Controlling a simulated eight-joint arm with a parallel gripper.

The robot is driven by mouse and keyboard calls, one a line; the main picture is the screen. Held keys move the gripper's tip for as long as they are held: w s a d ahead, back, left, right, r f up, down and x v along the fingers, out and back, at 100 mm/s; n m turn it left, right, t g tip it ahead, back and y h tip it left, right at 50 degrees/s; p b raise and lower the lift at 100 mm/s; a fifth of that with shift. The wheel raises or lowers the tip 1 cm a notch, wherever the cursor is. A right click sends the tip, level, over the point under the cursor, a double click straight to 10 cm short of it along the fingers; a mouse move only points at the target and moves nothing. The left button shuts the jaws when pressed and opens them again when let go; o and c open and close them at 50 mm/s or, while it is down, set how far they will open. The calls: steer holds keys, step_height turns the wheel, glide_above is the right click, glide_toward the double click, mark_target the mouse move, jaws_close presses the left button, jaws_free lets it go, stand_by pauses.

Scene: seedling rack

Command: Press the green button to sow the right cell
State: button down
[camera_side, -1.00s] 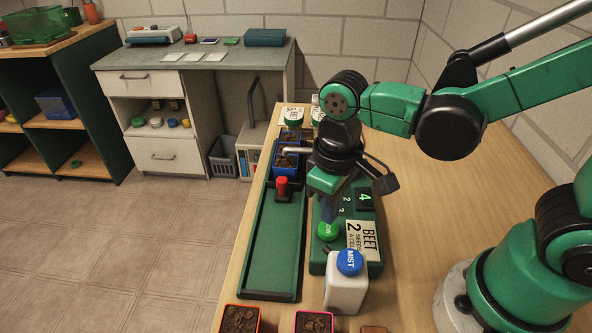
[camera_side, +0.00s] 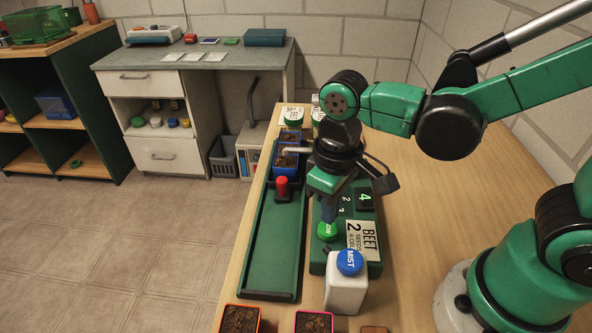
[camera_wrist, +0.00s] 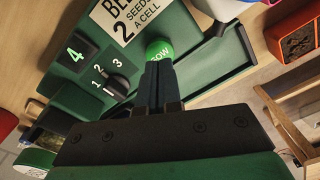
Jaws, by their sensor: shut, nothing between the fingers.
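The green button (camera_side: 328,232), lettered SOW in the wrist view (camera_wrist: 157,48), sits on the green seeder box (camera_side: 318,262). My gripper (camera_side: 330,222) is shut and empty, pointing down with its fingertips right at the button. In the wrist view the fingertips (camera_wrist: 160,66) cover the button's near edge. I cannot tell whether the button is pressed in. Blue-rimmed soil cells (camera_side: 286,158) stand at the far end of the green tray (camera_side: 272,250), partly hidden by a spout.
A white MIST bottle with a blue cap (camera_side: 350,262) stands close in front of the box. A red knob (camera_side: 282,184) rises from the tray. The box carries a BEET label (camera_side: 361,240) and a display reading 4 (camera_side: 365,198).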

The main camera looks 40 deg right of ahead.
mark_target(329, 227)
steer(key=shift+f, duration=0.2)
stand_by(0.3)
steer(key=shift+f, duration=1.1)
steer(key=shift+r, duration=3.8)
steer(key=w+d+r+m+t, duration=0.1)
steer(key=w+d+m+t, duration=0.1)
steer(key=d+t, duration=0.5)
steer(key=shift+w+d+m, duration=0.35)
steer(key=shift+d+m, duration=0.15)
steer(key=shift+d, duration=0.2)
